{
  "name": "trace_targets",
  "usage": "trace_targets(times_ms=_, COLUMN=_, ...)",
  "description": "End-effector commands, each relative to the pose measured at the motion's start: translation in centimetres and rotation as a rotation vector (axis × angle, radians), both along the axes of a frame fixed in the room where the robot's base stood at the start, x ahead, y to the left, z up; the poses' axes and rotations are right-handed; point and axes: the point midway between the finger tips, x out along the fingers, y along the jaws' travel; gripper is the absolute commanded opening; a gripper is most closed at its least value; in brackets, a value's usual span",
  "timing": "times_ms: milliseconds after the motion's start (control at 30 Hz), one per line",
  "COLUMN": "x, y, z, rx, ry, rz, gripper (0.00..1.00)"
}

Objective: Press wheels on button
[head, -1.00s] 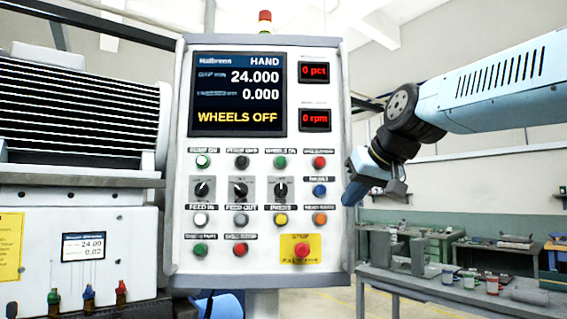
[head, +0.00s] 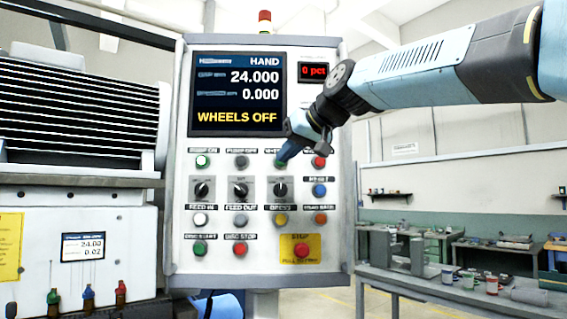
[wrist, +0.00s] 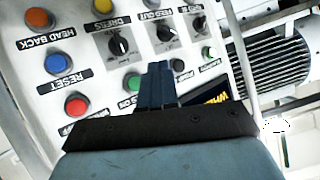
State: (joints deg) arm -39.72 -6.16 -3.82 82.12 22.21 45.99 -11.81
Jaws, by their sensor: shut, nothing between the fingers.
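The green wheels on button (head: 280,162) is on the upper button row of the control panel, partly covered by my gripper. In the wrist view the green button (wrist: 132,82) shows just left of my fingers, above part of its label. My gripper (head: 285,153) is shut and empty, its blue fingertips over the top of this button in the head view. The closed fingers also show in the wrist view (wrist: 157,72). I cannot tell whether the fingertips touch the panel. The screen (head: 238,95) reads WHEELS OFF.
The red wheels off button (head: 319,161) is just right of the green one, and the black pump off button (head: 241,161) is to its left. Selector knobs (head: 280,190) sit below. A red stop button (head: 301,250) is on a yellow plate lower down.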

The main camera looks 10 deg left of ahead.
Motion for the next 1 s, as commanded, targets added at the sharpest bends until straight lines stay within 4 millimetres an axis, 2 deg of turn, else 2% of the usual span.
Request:
trace_targets(times_ms=600, x=6.5, y=2.0, z=-0.1, rx=-0.001, ry=0.001, rz=-0.001, gripper=0.0)
trace_targets(times_ms=800, x=7.7, y=2.3, z=0.0, rx=-0.001, ry=-0.001, rz=0.0, gripper=0.0)
trace_targets(times_ms=1000, x=8.0, y=2.4, z=0.0, rx=-0.001, ry=-0.001, rz=0.0, gripper=0.0)
